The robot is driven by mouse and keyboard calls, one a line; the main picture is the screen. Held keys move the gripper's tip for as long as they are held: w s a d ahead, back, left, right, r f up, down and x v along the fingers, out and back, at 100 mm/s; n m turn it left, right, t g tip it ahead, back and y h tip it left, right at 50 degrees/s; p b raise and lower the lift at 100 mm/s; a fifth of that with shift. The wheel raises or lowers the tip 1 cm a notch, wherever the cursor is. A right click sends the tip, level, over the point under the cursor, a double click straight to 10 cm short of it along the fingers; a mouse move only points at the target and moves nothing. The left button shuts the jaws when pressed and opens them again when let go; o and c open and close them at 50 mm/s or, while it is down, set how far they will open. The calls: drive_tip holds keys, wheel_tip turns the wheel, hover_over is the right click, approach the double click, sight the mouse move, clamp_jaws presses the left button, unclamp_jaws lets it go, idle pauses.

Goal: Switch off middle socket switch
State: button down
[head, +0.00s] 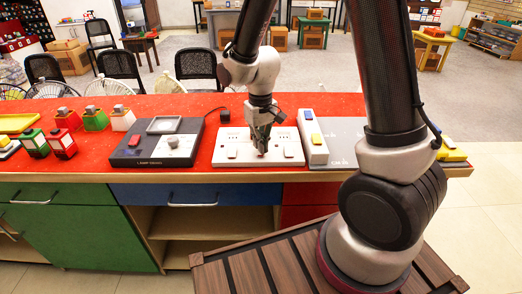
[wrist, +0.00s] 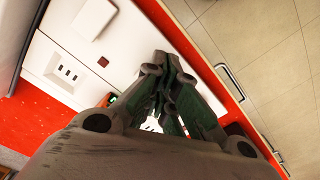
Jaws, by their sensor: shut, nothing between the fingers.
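The white socket board (head: 226,138) lies on the red counter in the head view. It carries a left switch (head: 231,153) and a right switch (head: 290,151); the middle part is covered by my gripper (head: 262,151). My gripper is shut and empty, pointing down over the board's middle near its front side. In the wrist view my gripper (wrist: 166,68) reaches over the white board (wrist: 125,45), with one raised white switch (wrist: 93,18) and a slotted socket (wrist: 66,71) beyond it. The middle switch is not clearly visible, and I cannot tell whether the fingertips touch it.
A dark lamp dimmer box (head: 130,152) stands left of the board. A long white block with coloured buttons (head: 312,138) stands close on its right, beside a grey panel (head: 345,143). A small black cube (head: 223,115) sits behind. The counter's front edge (head: 190,178) is near.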

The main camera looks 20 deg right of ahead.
drive_tip(key=shift+f, duration=0.85)
idle(0.3)
drive_tip(key=shift+r, duration=3.5)
